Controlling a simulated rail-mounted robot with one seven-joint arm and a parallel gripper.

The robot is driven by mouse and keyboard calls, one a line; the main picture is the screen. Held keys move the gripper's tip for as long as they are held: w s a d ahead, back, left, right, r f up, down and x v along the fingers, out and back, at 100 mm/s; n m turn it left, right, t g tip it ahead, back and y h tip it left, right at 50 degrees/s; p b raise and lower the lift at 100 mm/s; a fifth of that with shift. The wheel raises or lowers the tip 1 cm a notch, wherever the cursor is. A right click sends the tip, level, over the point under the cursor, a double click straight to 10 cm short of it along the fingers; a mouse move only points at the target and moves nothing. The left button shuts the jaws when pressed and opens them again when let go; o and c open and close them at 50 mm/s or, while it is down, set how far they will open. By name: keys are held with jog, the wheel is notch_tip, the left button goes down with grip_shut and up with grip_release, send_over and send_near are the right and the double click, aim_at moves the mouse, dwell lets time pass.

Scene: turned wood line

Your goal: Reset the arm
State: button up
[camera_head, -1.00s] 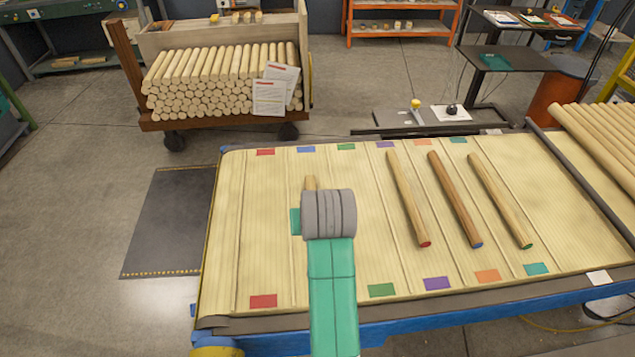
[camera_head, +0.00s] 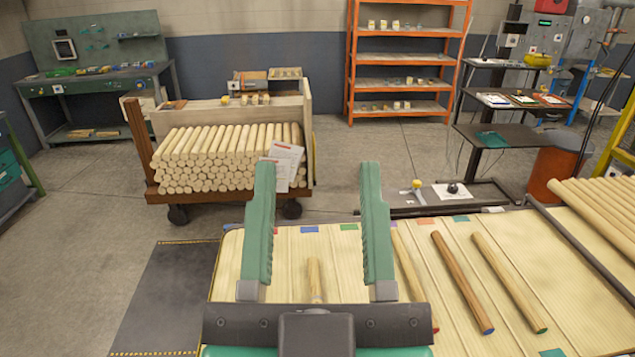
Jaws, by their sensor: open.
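My gripper (camera_head: 318,172) is raised in front of the camera with its two green fingers spread wide and nothing between them. Beyond and below it is the ribbed, pale table (camera_head: 515,250) with coloured patches along its edge. A short-looking wooden rod (camera_head: 314,278) lies on it and shows between the fingers, its near end hidden by my gripper. To the right lie a red-ended rod (camera_head: 407,270), partly hidden by my gripper, a darker blue-ended rod (camera_head: 461,280) and a green-ended rod (camera_head: 508,281).
A cart (camera_head: 160,192) stacked with pale dowels stands behind the table at the left. More thick rods (camera_head: 600,215) lie at the right beyond a dark rail (camera_head: 580,259). An orange shelf (camera_head: 350,75) stands at the back. Open floor (camera_head: 90,230) lies at the left.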

notch_tip(320, 180, up, 20)
jog(key=p, duration=2)
jog(key=shift+r, duration=0.2)
jog(key=shift+a, duration=0.1)
